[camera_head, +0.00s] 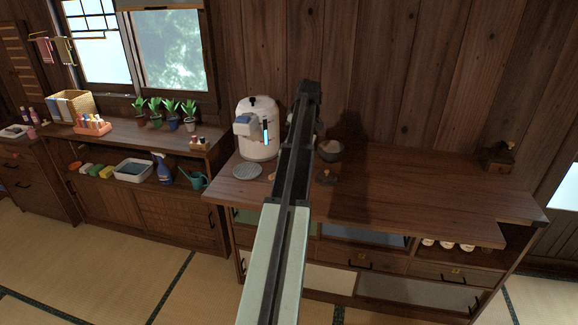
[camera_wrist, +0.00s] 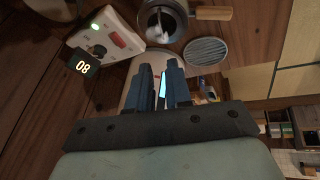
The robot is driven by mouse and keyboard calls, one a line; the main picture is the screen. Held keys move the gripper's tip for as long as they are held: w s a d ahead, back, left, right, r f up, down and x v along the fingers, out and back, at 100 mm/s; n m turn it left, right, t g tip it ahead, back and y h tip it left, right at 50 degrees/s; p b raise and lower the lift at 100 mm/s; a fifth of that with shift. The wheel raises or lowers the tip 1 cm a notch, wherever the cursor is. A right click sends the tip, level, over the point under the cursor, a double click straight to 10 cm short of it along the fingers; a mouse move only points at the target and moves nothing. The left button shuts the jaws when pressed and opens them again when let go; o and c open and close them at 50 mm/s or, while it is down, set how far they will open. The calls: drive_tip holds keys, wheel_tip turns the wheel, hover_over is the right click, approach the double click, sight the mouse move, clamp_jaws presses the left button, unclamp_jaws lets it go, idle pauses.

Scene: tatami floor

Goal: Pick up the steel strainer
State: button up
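I see nothing that is clearly a strainer. A round grey slatted disc (camera_head: 247,171) lies flat at the counter's left front; it also shows in the wrist view (camera_wrist: 206,51). A grey bowl-like piece (camera_head: 331,151) stands right of my arm, its details too small to tell. The wrist view also shows a metal pot (camera_wrist: 163,21) with a wooden handle and something pale inside. In the wrist view my gripper (camera_wrist: 162,76) holds nothing, with a narrow gap between its fingers, apart from these things. My arm hides the gripper in the head view.
A white dispenser (camera_head: 257,133) stands at the counter's back left and shows beyond my fingers in the wrist view. A white device (camera_wrist: 107,40) with a lit display is near the pot. The counter's right part (camera_head: 420,190) is mostly clear. A wooden wall rises behind.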

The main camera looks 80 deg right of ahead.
drive_tip(key=shift+a+x, duration=0.15)
drive_tip(key=shift+x, duration=3)
drive_tip(key=shift+a+x, duration=0.15)
drive_tip(key=shift+x, duration=3.05)
drive_tip(key=shift+s+f, duration=0.1)
drive_tip(key=shift+c, duration=0.4)
clamp_jaws()
